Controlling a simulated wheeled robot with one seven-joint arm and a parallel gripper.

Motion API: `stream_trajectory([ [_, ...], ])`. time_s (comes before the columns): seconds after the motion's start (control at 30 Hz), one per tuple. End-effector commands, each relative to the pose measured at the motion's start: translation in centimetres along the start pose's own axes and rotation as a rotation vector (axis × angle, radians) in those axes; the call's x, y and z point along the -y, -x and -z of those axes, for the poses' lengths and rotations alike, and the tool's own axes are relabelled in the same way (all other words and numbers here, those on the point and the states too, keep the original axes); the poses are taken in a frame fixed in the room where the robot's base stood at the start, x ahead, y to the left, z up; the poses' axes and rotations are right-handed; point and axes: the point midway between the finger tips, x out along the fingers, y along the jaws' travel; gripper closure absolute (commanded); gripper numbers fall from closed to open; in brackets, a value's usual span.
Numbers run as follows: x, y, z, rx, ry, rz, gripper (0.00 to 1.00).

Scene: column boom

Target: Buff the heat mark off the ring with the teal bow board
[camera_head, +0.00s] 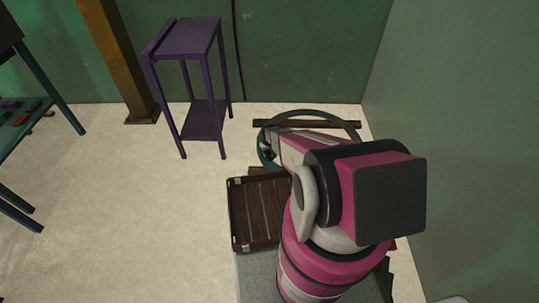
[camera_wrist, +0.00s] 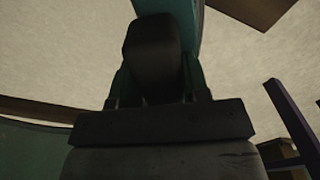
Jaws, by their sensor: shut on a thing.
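A large thin grey-green ring (camera_head: 325,113) shows in the head view behind my arm; its near part is hidden. My gripper (camera_head: 267,149) is at the ring's left side. In the wrist view my gripper (camera_wrist: 155,95) is shut on the teal bow board (camera_wrist: 186,12), whose end shows past the dark fingers. In the head view a teal curved piece (camera_head: 267,162), likely the board, shows by the fingers. I cannot tell whether the board touches the ring. No heat mark can be made out.
A brown slatted crate (camera_head: 240,238) sits left of my arm. A purple stand (camera_head: 189,40), a wooden post (camera_head: 117,55) and a teal-legged table (camera_head: 48,88) stand further left. A dark bar (camera_head: 265,123) lies near the back wall.

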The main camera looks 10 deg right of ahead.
Motion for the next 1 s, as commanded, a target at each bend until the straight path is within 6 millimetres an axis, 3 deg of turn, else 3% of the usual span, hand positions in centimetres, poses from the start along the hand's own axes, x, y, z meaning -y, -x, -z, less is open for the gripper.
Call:
stream_trajectory([
  [0.43, 0.0, -0.1, 0.0, 0.000, 0.000, 0.000, 0.86],
  [1.0, 0.0, 0.1, -3.0, 0.003, 0.000, 0.000, 0.86],
])
